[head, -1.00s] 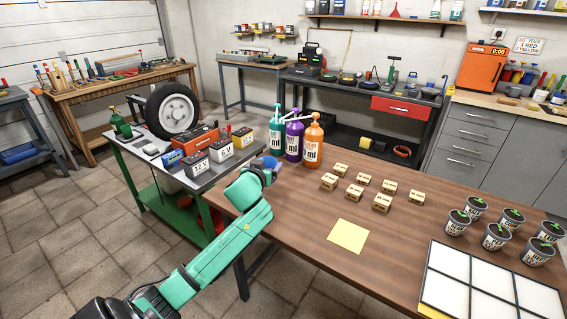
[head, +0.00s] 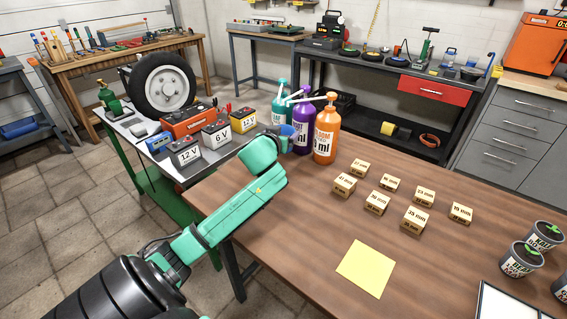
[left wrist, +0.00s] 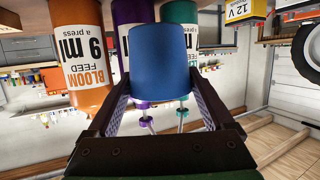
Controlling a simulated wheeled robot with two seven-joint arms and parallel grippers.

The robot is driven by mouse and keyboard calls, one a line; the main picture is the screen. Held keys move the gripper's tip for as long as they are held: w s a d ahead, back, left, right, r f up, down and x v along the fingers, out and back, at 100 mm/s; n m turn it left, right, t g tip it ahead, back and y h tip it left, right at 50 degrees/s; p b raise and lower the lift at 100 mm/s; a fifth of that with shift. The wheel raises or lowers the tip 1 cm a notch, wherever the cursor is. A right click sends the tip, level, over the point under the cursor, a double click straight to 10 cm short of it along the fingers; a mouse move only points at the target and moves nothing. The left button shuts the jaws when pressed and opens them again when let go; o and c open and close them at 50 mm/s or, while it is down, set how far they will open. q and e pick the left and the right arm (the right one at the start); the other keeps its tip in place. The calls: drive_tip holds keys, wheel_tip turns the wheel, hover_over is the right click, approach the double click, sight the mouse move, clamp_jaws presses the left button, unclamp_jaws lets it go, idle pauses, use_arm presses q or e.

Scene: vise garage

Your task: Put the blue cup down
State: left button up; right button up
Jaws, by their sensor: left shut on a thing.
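The blue cup (left wrist: 160,62) is between the two fingers of my left gripper (left wrist: 160,92) in the left wrist view. The gripper is shut on it. In the head view only a small part of the cup (head: 288,131) shows beyond my left gripper (head: 279,140), near the pump bottles. My arm hides the rest, and I cannot tell whether the cup touches anything. The wrist picture is upside down, with the bottles behind the cup. My right gripper is in neither view.
Orange (head: 326,135), purple (head: 302,138) and teal (head: 280,105) pump bottles stand close by at the wooden table's (head: 300,230) far left corner. Several small labelled boxes (head: 415,219) and a yellow sheet (head: 365,268) lie farther right. Bare wood lies between them and my arm.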

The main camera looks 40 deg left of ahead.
use_arm(q)
wheel_tip(320, 180, down, 6)
drive_tip(key=shift+s+b, duration=0.1)
drive_tip(key=shift+b, duration=0.3)
drive_tip(key=shift+f, duration=0.1)
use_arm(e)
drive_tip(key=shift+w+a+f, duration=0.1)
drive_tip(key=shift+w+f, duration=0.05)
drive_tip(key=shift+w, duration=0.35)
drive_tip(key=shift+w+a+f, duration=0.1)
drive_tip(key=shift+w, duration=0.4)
use_arm(q)
drive_tip(key=shift+f, duration=0.15)
drive_tip(key=o, duration=1.2)
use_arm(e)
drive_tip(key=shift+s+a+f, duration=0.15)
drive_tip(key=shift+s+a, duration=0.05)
use_arm(q)
drive_tip(key=shift+r, duration=0.2)
drive_tip(key=v, duration=1.1)
drive_tip(key=shift+s+d, duration=0.15)
drive_tip(key=shift+s, duration=0.2)
drive_tip(key=shift+s+r, duration=0.1)
drive_tip(key=shift+r, duration=0.05)
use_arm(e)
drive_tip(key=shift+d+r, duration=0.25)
use_arm(q)
drive_tip(key=shift+p, duration=0.35)
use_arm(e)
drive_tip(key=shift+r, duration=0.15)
